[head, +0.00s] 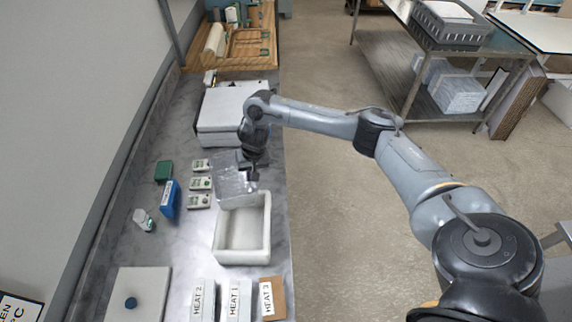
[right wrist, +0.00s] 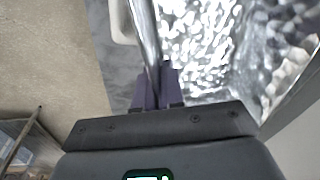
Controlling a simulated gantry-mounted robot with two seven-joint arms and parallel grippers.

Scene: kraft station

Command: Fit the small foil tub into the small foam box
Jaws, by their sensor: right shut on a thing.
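The small foil tub (head: 235,186) is silvery and crinkled. My right gripper (head: 250,174) is shut on the tub's near-side wall. In the right wrist view the fingers (right wrist: 158,88) pinch the tub's rim, and the crinkled inside of the tub (right wrist: 205,45) fills the upper right. The small foam box (head: 267,242) is white, open and looks empty. The tub hangs at the box's far end, tilted, overlapping its far rim in the head view; I cannot tell whether they touch. A white rounded edge, likely the box, shows in the right wrist view (right wrist: 122,22). My left gripper is not in view.
A larger white foam box (head: 225,108) stands behind. Left are small white-and-green packs (head: 200,183), a blue box (head: 169,200), a green box (head: 164,171) and a white jar (head: 143,219). In front lie a white lid (head: 137,290) and labelled HEAT packs (head: 236,298).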

